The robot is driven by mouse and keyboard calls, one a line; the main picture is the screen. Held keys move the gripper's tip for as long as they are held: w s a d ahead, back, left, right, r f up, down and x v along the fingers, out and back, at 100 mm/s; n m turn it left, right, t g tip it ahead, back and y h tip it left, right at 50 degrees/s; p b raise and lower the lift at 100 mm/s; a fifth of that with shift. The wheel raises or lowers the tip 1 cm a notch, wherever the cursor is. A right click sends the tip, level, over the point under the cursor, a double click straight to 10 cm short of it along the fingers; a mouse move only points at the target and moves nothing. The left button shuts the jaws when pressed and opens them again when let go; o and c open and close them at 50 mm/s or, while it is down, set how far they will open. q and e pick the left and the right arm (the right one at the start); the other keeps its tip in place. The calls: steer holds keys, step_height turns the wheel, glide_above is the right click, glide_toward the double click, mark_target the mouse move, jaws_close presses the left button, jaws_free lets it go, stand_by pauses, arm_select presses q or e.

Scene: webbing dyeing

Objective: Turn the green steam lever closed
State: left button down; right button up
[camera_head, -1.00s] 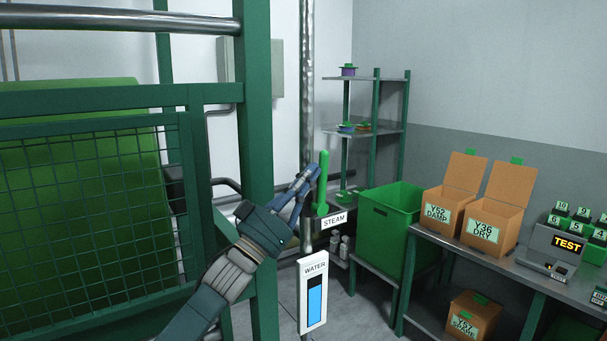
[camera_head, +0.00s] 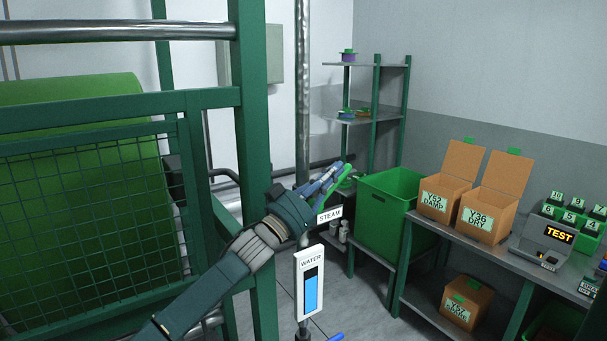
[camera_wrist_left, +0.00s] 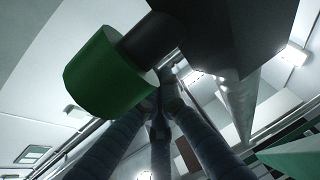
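The green steam lever (camera_head: 344,174) is beside the STEAM label (camera_head: 329,215), near the vertical pipe. It is tilted up and to the right, and its lower part is partly hidden by my gripper. My left gripper (camera_head: 335,174) is against the lever's left side in the head view, its fingers drawn together and pointing up and right. In the left wrist view, the fingers (camera_wrist_left: 165,98) converge, with nothing visible held between them. A green cylinder (camera_wrist_left: 105,75) on a dark rod is close above them; I cannot tell if it is the lever.
A green frame post (camera_head: 255,120) and mesh guard (camera_head: 90,215) stand left, near my left arm. The WATER gauge (camera_head: 310,285) is below the lever. A green bin (camera_head: 385,220) and a table with boxes stand right. A bright blue piece (camera_head: 335,337) shows at the bottom edge.

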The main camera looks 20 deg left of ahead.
mark_target(342, 179)
arm_select(q)
steer(key=shift+w+d+f+g, duration=0.3)
steer(key=shift+w, duration=0.15)
steer(key=shift+w+d+f, duration=0.25)
steer(key=shift+w+f, duration=0.1)
steer(key=shift+f, duration=0.15)
steer(key=shift+w+d+f, duration=0.25)
steer(key=shift+w+f, duration=0.05)
steer(key=shift+f, duration=0.15)
stand_by(0.5)
